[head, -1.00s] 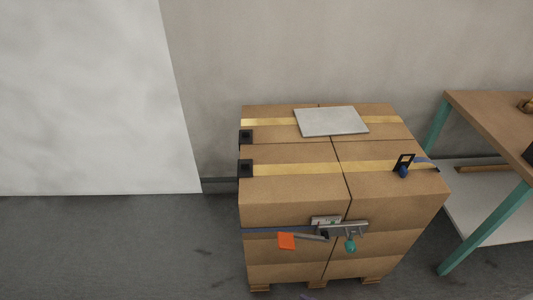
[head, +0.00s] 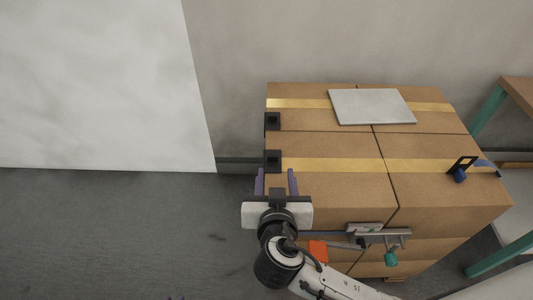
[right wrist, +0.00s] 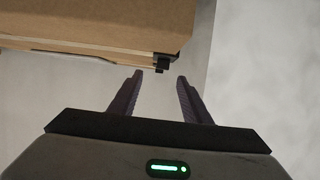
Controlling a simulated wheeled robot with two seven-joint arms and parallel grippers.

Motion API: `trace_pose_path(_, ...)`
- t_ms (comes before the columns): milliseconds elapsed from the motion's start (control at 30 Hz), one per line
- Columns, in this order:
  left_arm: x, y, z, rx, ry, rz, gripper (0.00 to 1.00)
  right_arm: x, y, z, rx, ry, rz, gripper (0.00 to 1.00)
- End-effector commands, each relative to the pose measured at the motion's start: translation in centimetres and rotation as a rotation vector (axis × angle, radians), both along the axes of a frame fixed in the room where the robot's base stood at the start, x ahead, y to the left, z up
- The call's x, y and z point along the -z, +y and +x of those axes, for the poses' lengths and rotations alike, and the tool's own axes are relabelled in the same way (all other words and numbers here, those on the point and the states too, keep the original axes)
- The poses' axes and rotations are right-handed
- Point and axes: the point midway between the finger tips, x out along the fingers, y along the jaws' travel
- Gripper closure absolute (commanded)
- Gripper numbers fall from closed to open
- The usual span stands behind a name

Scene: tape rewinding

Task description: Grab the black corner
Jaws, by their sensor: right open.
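Two black corners sit on the left edge of the box stack in the head view: a nearer one (head: 273,161) and a farther one (head: 272,121). My right gripper (head: 276,181) is open and empty at the stack's front left, with its purple fingers pointing toward the nearer corner. In the right wrist view a black corner (right wrist: 163,66) shows on the box edge just beyond the gap between the fingertips (right wrist: 160,76), apart from them. My left gripper is not in view.
The cardboard boxes (head: 335,190) carry yellow straps and a grey flat panel (head: 371,106). A blue-and-black clip (head: 460,169) sits at the right. A metal tensioner (head: 383,236) and an orange tag (head: 318,250) hang on the front. Floor at left (head: 110,240) is clear.

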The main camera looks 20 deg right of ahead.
Motion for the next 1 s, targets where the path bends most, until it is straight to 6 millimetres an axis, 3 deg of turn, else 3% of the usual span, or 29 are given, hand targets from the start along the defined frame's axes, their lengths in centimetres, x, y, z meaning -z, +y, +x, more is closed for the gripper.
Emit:
trace_pose_path(200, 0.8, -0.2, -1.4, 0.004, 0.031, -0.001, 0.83, 1.0, -0.7, 2.4, 0.001, -0.001, -0.002, 0.56)
trace_pose_path(600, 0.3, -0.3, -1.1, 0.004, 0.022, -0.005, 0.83, 2.2, -1.3, 7.1, -0.001, 0.000, -0.004, 0.56)
trace_pose_path(900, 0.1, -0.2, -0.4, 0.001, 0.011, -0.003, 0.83, 2.6, -1.4, 7.6, 0.000, 0.002, 0.000, 0.56)
trace_pose_path(1000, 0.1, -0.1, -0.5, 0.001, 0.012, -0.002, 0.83, 2.6, -1.4, 7.6, 0.000, 0.001, -0.001, 0.70)
